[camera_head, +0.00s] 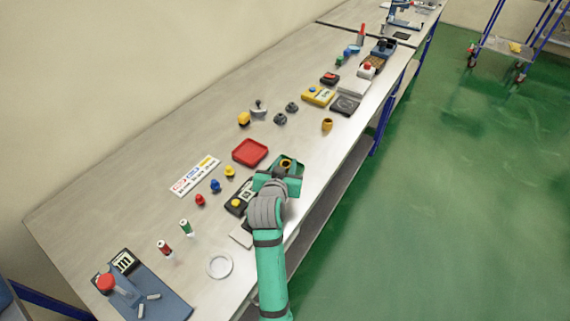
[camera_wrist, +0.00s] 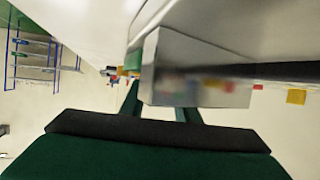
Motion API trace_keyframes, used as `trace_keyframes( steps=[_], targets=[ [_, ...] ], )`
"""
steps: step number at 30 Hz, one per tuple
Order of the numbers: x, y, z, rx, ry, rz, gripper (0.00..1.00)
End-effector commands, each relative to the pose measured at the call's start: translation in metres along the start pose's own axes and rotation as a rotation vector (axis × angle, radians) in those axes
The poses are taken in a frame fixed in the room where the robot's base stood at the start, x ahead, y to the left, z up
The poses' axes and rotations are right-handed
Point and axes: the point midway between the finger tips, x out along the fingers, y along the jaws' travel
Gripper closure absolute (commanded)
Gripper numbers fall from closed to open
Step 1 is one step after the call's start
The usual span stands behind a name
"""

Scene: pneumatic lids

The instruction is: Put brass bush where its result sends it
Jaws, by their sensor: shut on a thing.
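The brass bush (camera_head: 286,162) shows as a small yellow-brown ring with a dark hole at the tip of my gripper (camera_head: 284,168). My gripper is shut on it, over the green tray (camera_head: 299,158). The gripper body hides much of the tray, so I cannot tell whether the bush touches it. The red tray (camera_head: 250,152) lies empty to the left. In the wrist view a grey, blurred block-like shape (camera_wrist: 197,70) fills the space before my fingers (camera_wrist: 160,108); I cannot tell what it is.
A dark box with a yellow button (camera_head: 237,204) stands left of my gripper. A brass-coloured cup (camera_head: 327,125) stands farther along near the table edge. Blue (camera_head: 215,186), red (camera_head: 200,200) and yellow (camera_head: 229,171) pieces stand by a printed sign (camera_head: 195,176).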

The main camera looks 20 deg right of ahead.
Motion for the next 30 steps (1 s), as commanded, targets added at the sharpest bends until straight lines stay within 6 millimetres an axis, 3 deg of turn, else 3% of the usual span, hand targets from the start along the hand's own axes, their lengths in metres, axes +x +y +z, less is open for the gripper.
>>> trace_keyframes(
  steps=[6,7,8,20,30],
  targets=[
    [0.001,0.001,0.002,0.000,0.001,0.001,1.00],
    [0.001,0.000,0.002,0.000,0.000,0.001,0.67],
    [0.001,0.000,0.002,0.000,0.000,0.000,0.63],
    [-0.005,-0.001,0.000,-0.001,0.000,-0.002,0.63],
    [-0.065,-0.001,0.000,-0.001,0.001,-0.003,0.63]
  ],
)
